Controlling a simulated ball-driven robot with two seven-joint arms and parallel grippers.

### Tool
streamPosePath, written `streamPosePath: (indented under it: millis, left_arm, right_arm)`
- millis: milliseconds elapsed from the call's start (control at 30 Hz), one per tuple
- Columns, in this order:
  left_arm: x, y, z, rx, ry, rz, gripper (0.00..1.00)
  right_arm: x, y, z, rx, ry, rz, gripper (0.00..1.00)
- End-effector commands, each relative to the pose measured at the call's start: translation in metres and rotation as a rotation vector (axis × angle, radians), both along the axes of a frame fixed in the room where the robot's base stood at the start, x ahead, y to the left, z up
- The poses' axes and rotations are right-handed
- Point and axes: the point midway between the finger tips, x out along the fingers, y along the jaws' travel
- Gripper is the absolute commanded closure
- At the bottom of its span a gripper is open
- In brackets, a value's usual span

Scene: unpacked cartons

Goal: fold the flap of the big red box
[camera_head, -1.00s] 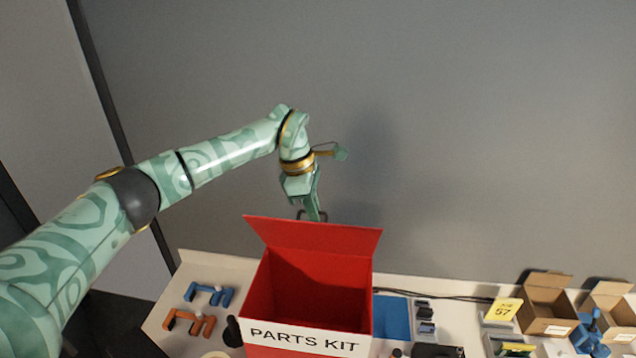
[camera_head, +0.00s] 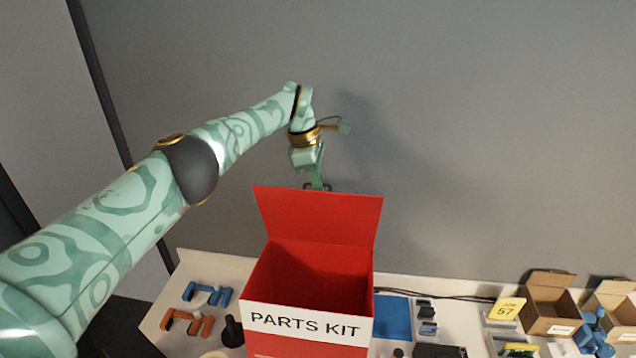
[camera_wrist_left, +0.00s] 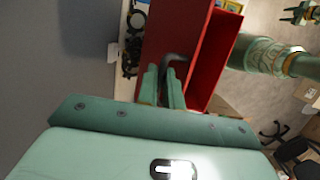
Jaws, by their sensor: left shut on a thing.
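The big red box (camera_head: 306,323) stands open-topped on the table, its white "PARTS KIT" label facing me. Its back flap (camera_head: 320,217) stands up from the rear edge, leaning slightly back.
Blue and orange brackets (camera_head: 208,294) lie left of the box, beside a black part (camera_head: 233,332). A blue mat (camera_head: 393,318) lies to the right. Further right are a yellow "57" card (camera_head: 507,309) and small open cartons (camera_head: 550,307). The grey wall is close behind the table.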

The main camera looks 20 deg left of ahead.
Motion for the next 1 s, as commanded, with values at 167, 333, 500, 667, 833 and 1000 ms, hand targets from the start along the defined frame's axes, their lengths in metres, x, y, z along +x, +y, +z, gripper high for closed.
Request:
streamPosePath:
  millis: [167,333,500,667,833,1000]
  left_arm:
    - [0.0,0.0,0.0,0.0,0.0,0.001,0.75]
    - [0.0,0.0,0.0,0.0,0.0,0.001,0.73]
    - [0.0,0.0,0.002,0.0,0.0,0.001,0.73]
    - [0.0,0.0,0.017,0.0,-0.001,0.001,0.73]
    - [0.0,0.0,0.04,0.0,-0.002,0.0,0.73]
    - [0.0,0.0,0.06,0.0,-0.001,0.0,0.73]
  right_arm:
    - [0.0,0.0,0.0,0.0,0.0,0.0,0.64]
    - [0.0,0.0,0.0,0.0,0.0,0.0,0.64]
    - [0.0,0.0,0.002,0.0,0.0,0.0,0.64]
    - [0.0,0.0,0.015,0.0,-0.001,0.0,0.64]
    - [0.001,0.0,0.035,0.001,-0.002,0.0,0.64]
    - [0.001,0.001,0.054,0.001,-0.002,-0.001,0.64]
